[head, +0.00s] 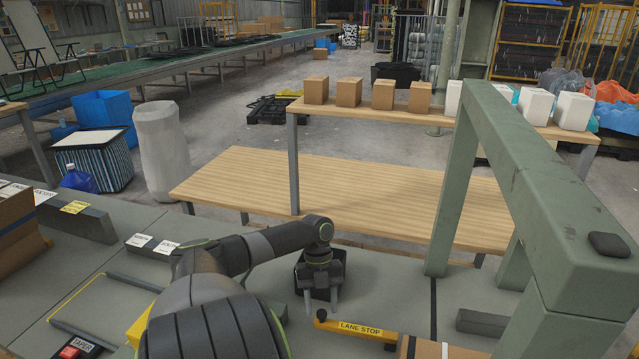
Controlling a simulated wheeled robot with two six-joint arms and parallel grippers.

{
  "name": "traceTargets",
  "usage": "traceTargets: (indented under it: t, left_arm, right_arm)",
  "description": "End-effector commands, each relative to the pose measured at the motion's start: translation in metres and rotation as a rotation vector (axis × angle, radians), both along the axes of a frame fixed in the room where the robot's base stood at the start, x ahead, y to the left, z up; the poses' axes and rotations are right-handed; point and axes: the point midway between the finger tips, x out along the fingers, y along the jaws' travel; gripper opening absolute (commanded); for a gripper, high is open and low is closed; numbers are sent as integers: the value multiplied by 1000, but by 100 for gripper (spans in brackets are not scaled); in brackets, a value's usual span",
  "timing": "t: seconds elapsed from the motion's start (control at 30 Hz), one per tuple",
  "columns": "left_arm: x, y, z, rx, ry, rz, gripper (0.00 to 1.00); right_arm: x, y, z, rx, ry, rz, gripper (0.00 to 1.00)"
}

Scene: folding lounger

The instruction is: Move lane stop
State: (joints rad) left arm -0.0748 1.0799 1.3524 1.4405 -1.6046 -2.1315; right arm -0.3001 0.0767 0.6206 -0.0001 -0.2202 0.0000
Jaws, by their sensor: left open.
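The lane stop (362,329) is a yellow bar with black lettering, lying on the grey work surface at the bottom centre of the head view. A dark knob stands at its left end. My left gripper (321,303) points down just above and behind that knob. Its two fingers are apart, with nothing seen between them. I cannot tell whether a finger touches the knob. My right gripper is not in view.
A brown carton (440,349) stands at the right end of the bar. A green-grey gantry frame (545,190) rises over the right side. A wooden table (360,196) lies beyond. A red button (69,352) sits at the lower left.

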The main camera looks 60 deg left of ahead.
Motion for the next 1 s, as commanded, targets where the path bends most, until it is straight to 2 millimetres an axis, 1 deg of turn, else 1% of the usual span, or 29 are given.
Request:
traceTargets:
  t: [0.17,0.5,0.6,0.7,0.8,1.0]
  left_arm:
    - [4,13,29,7,-1,-2,46]
    - [14,42,103,7,-1,0,46]
    - [17,49,121,5,-2,0,46]
    - [19,54,136,3,-1,0,46]
    - [20,58,145,1,-1,-1,46]
    - [20,60,152,0,-1,-2,46]
  right_arm:
    - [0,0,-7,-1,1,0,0]
    - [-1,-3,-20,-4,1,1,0]
    - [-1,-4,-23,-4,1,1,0]
    - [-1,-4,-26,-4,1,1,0]
    - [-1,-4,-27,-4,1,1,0]
    - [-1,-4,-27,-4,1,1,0]
